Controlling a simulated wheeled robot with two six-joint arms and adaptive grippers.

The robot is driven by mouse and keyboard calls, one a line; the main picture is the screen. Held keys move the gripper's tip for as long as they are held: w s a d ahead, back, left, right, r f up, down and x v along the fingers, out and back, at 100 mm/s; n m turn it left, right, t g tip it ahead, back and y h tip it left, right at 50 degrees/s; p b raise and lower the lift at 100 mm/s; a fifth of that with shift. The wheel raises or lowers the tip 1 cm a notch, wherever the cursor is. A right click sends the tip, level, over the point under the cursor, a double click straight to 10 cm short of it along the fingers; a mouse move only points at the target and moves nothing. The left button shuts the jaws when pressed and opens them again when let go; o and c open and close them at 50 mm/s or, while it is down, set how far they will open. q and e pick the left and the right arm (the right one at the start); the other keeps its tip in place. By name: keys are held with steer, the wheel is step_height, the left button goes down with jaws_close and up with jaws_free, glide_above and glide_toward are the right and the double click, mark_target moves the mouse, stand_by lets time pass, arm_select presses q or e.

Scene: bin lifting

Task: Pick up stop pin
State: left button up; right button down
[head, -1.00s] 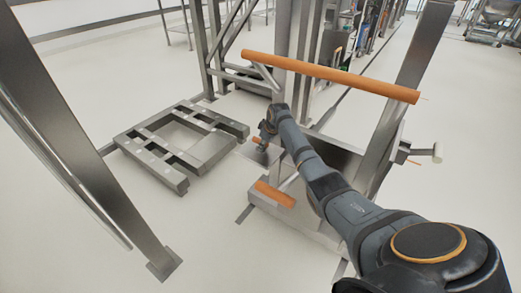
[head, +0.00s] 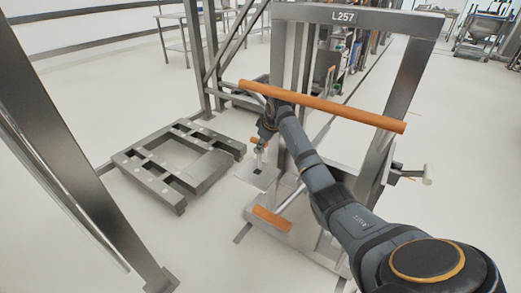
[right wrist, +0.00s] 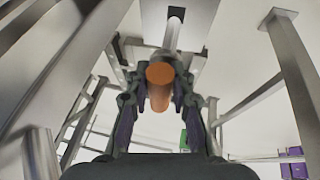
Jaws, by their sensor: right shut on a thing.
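The stop pin (head: 260,157) has an orange handle and a metal shaft that points down. My right gripper (head: 259,138) is shut on its orange handle, left of the upright frame. The pin hangs over a flat metal plate (head: 246,177) with a small dark spot; whether its tip is clear of the plate is hard to tell. In the right wrist view, the orange handle (right wrist: 160,73) sits between the two fingers, end towards the camera, with the metal shaft beyond. My left gripper is not in view.
A metal frame marked L257 (head: 415,22) stands around my right arm, with a long orange bar (head: 330,108) across it. A lower orange grip (head: 272,219) is near its base. A low metal pallet-like frame (head: 150,180) lies on the floor at left. Open floor surrounds it.

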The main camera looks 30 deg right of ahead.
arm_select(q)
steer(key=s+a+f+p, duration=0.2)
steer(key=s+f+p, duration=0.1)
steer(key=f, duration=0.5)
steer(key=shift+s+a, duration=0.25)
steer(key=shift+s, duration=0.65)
arm_select(e)
steer(key=s, duration=1.6)
steer(key=shift+s+a+f, duration=0.15)
steer(key=shift+s+a, duration=0.2)
steer(key=shift+a, duration=0.1)
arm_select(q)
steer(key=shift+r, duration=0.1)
